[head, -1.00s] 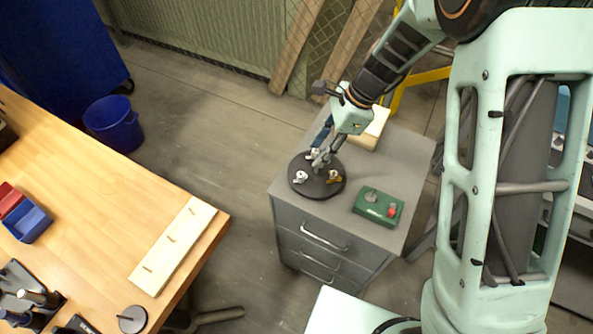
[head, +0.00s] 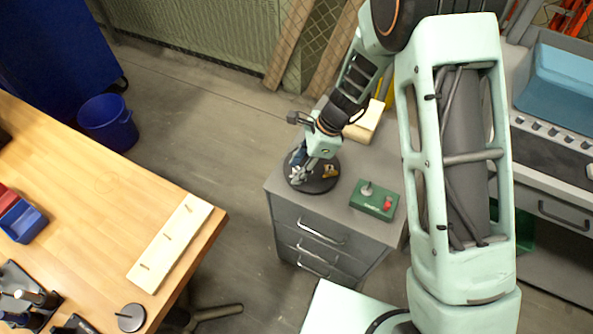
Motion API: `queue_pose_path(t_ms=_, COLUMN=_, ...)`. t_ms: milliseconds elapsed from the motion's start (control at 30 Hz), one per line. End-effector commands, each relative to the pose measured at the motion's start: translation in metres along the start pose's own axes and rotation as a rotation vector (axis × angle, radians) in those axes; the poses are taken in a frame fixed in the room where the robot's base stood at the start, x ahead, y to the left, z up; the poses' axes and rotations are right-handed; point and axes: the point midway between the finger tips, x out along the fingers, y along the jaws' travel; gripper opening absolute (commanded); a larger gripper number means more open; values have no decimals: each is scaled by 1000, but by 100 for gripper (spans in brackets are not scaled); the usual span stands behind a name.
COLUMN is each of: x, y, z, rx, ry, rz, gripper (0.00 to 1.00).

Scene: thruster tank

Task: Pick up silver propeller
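A silver propeller (head: 296,175) lies on the left part of a round black disc (head: 318,188). The disc sits on top of a grey drawer cabinet (head: 345,222). My gripper (head: 301,169) points down over the left side of the disc, with its fingertips at or just above the silver propeller. The fingers partly hide the propeller. I cannot tell whether they touch it or how far apart they are. A brass-coloured propeller (head: 331,171) lies to the right on the same disc.
A green box (head: 375,201) with a red knob stands right of the disc. A pale wooden block (head: 366,122) lies behind, near my arm. A wooden workbench (head: 100,190) with a pegged board (head: 170,242) is at the left, across a floor gap.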

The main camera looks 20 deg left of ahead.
Motion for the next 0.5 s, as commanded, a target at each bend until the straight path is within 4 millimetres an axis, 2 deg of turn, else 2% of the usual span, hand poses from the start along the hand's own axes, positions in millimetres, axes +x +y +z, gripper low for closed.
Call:
queue_pose_path(t_ms=100, x=0, y=0, z=0, rx=-1, ry=0, rz=0, gripper=33)
queue_pose_path(t_ms=400, x=0, y=0, z=0, rx=-1, ry=0, rz=0, gripper=1)
queue_pose_path(t_ms=500, x=0, y=0, z=0, rx=-1, ry=0, rz=0, gripper=1)
